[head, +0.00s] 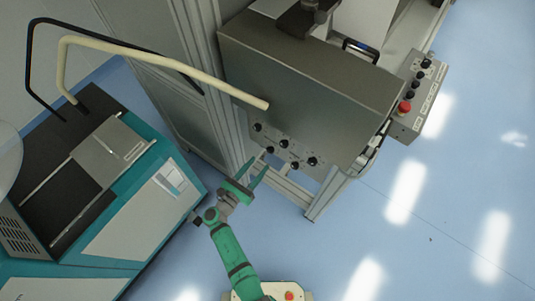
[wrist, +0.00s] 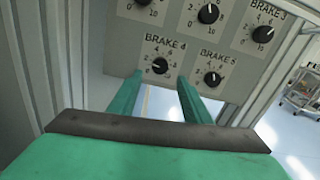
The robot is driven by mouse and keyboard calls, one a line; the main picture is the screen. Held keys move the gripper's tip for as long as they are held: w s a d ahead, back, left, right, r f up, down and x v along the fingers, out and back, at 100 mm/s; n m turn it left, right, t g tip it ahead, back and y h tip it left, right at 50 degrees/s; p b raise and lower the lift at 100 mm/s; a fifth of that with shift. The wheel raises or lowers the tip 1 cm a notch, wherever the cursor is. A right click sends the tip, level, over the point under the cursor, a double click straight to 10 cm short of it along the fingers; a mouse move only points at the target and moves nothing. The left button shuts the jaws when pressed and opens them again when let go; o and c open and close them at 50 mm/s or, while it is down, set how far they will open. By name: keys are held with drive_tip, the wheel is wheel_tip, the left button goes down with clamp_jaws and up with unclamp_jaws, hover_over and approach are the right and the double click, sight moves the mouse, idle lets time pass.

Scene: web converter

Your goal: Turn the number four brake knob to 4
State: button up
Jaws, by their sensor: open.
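The number four brake knob (wrist: 160,66) is a small black dial under the "BRAKE 4" label on a light grey panel (wrist: 121,42). In the wrist view its white mark seems to point left, toward the low numbers; the exact reading is too small to tell. In the head view the knob (head: 270,150) sits at the left of the panel's lower row. My gripper (wrist: 160,78) is open and empty. Its two green fingers point toward the panel, one on each side of the knob's position in the picture, apparently short of it. It also shows in the head view (head: 256,168).
The brake 5 knob (wrist: 211,79) is close by the right finger. The brake 3 knob (wrist: 263,34) and others sit above. A grey metal post (head: 228,100) stands left of the panel. A teal machine (head: 140,215) is at left. Blue floor (head: 430,240) is open at right.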

sight(268, 152)
drive_tip(key=x, duration=0.7)
drive_tip(key=shift+w, duration=0.1)
drive_tip(key=c, duration=1)
drive_tip(key=shift+c, duration=0.2)
drive_tip(key=shift+m, duration=0.3)
drive_tip(key=m, duration=0.4)
drive_tip(key=shift+m, duration=0.3)
drive_tip(key=m, duration=0.5)
drive_tip(key=shift+m, duration=0.3)
